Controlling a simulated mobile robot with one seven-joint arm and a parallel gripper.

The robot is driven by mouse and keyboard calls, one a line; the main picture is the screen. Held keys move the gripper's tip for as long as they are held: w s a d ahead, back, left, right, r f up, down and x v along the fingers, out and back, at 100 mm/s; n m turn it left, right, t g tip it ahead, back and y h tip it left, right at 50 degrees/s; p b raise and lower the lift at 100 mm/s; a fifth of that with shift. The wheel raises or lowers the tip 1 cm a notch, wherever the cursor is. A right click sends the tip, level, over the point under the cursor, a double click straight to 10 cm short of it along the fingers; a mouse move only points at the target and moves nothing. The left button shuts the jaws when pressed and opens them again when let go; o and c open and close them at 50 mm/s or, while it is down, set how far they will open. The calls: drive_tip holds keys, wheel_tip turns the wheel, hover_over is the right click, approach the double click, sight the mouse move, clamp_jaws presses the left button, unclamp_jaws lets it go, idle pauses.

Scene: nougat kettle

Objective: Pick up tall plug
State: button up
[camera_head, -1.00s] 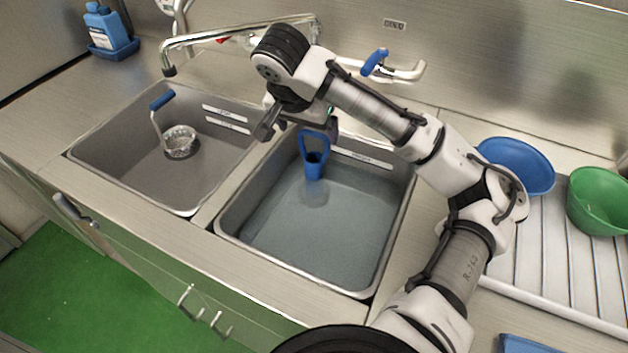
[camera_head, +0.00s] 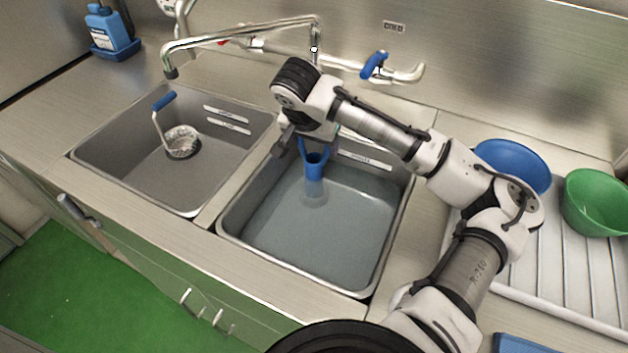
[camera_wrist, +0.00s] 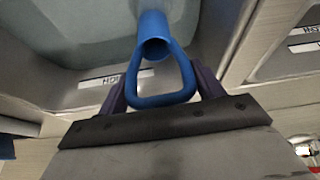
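The tall plug (camera_head: 314,166) is a blue tube with an open loop handle, standing in the water of the right sink (camera_head: 229,222). A paler part of it, or its reflection, shows below. In the wrist view its blue loop handle (camera_wrist: 160,100) lies between the two dark purple fingers of my gripper (camera_wrist: 165,88). The fingers are spread, one on each side of the handle, very close to it. I cannot tell whether they touch it. In the head view my gripper (camera_head: 306,140) is low over the handle and partly hides its top.
The left sink (camera_head: 112,160) holds a strainer basket (camera_head: 181,143) with a blue grip. A faucet spout (camera_head: 240,32) and a blue-handled tap (camera_head: 374,64) are behind. A blue bowl (camera_head: 513,163) and green bowl (camera_head: 598,203) are on the drainboard (camera_head: 545,260) at right.

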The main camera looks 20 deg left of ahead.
drive_tip(key=c, duration=0.9)
